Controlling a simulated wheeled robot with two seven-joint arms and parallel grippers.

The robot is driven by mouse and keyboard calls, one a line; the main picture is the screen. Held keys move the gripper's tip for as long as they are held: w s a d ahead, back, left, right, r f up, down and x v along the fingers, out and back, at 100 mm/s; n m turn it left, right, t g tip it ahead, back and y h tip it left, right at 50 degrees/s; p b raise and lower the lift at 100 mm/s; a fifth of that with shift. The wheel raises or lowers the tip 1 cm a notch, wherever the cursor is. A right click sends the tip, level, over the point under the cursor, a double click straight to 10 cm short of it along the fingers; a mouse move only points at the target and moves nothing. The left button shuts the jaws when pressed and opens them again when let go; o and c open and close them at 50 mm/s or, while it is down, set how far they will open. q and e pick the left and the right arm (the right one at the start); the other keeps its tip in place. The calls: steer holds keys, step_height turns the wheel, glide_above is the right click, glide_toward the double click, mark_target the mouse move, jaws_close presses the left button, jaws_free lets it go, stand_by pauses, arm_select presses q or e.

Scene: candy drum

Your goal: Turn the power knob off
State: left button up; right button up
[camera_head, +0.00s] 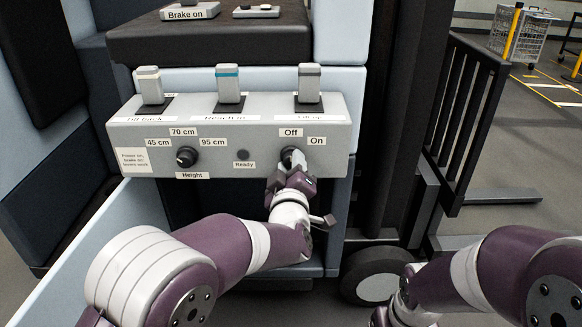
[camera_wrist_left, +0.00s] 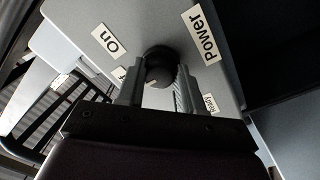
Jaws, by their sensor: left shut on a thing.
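The black power knob (camera_head: 289,153) sits at the right end of the grey control panel, below the "Off" label (camera_head: 291,132) and left of the "On" label (camera_head: 317,141). My left gripper (camera_head: 294,164) is at the knob from below and is shut on it. In the left wrist view the round knob (camera_wrist_left: 158,66) lies between the two fingers of the left gripper (camera_wrist_left: 158,82). The "On" label (camera_wrist_left: 106,39) is plain there; the "Off" label is mostly covered by a finger. Which way the knob points is hard to tell. My right gripper is not in view.
The panel (camera_head: 222,152) also has a height knob (camera_head: 187,157), a Ready lamp (camera_head: 243,155) and three levers along its top, one with a teal band (camera_head: 228,84). A black slatted guard (camera_head: 462,120) and a wheel (camera_head: 379,279) stand to the right.

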arm_select(q)
steer(key=o, duration=1)
steer(key=shift+r, duration=0.55)
steer(key=s, duration=0.4)
steer(key=s+f, duration=0.1)
steer(key=s, duration=0.3)
steer(key=s+p, duration=0.1)
steer(key=s, duration=0.3)
steer(key=shift+s+a+f, duration=0.1)
steer(key=shift+a+f, duration=0.05)
steer(key=shift+f, duration=0.1)
